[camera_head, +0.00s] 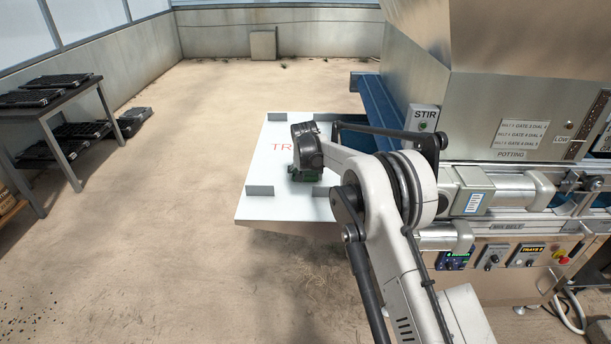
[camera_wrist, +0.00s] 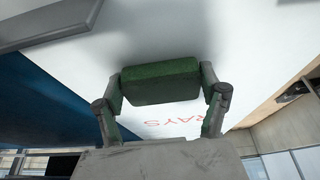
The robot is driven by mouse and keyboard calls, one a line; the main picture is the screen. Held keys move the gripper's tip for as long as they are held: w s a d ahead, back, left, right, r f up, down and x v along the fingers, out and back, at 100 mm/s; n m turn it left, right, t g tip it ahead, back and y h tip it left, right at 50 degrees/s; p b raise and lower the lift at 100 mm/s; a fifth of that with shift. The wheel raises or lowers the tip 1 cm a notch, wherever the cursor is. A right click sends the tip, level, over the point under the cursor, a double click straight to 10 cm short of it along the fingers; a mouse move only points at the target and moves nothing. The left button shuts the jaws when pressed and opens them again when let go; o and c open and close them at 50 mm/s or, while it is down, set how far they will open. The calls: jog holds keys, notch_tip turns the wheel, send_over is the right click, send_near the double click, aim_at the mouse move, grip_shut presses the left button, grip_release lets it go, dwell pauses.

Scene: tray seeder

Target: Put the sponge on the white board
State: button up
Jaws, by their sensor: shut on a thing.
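The sponge is a dark green block (camera_wrist: 160,82). It is held between the two fingers of my gripper (camera_wrist: 162,88) in the wrist view. The white board (camera_head: 262,178) is a flat panel with red lettering and raised grey blocks, in the middle of the head view. My gripper (camera_head: 305,174) is over the board there, and a bit of green shows at its fingers. The white board (camera_wrist: 230,50) also fills much of the wrist view behind the sponge. I cannot tell whether the sponge touches the board.
Grey blocks (camera_head: 260,191) stand on the board near its edges. The seeder machine (camera_head: 500,90) with its blue belt side (camera_head: 378,100) rises to the right. A table with black trays (camera_head: 45,90) stands at the left. The floor between is clear.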

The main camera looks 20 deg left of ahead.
jog(key=o, duration=0.7)
jog(key=shift+r, duration=0.35)
jog(key=v, duration=1.1)
jog(key=shift+s+d+r, duration=0.1)
jog(key=shift+s+r, duration=0.1)
jog(key=shift+r, duration=0.05)
